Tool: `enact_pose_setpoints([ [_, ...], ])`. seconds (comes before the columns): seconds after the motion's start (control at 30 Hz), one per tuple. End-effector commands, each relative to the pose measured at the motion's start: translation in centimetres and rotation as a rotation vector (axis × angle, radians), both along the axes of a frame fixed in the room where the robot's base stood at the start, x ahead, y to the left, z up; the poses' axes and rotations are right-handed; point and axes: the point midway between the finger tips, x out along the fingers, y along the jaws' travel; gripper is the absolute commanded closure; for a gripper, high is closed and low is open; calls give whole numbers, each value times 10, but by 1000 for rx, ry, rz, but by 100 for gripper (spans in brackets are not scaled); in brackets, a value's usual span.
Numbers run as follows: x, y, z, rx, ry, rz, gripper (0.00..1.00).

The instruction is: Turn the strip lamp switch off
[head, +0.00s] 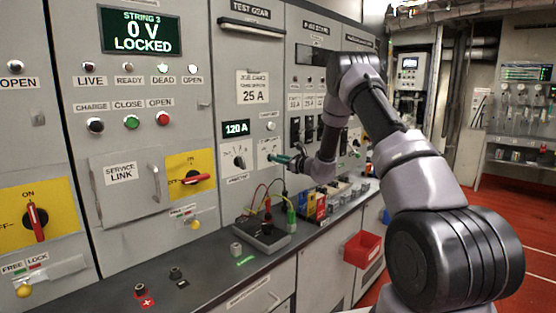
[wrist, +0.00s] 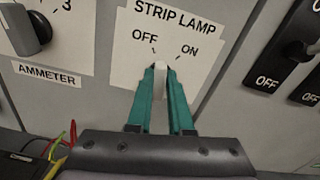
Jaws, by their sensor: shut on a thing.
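The strip lamp switch (wrist: 160,84) is a pale lever on a white plate (wrist: 205,70) labelled STRIP LAMP, with OFF at the upper left and ON at the upper right. The lever sits between the two teal fingers of my gripper (wrist: 161,70), which are shut on it. Its tip points nearly straight up, and I cannot tell clearly which mark it is set to. In the head view my gripper (head: 282,159) reaches the same plate (head: 266,147) on the test gear panel; the fingers hide the lever there.
The ammeter knob (wrist: 25,30) is to the left and black switches marked OFF (wrist: 285,55) are to the right. Below, a black box with leads (head: 262,236) stands on the counter. A red bin (head: 362,249) hangs at the counter front.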

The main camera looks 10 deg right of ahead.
Motion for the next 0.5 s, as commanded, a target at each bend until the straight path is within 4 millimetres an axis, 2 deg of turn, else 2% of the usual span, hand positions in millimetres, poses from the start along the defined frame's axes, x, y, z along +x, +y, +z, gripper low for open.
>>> enact_pose_setpoints([
  [0.5, -2, 1, -1, -246, -179, -1, 100],
])
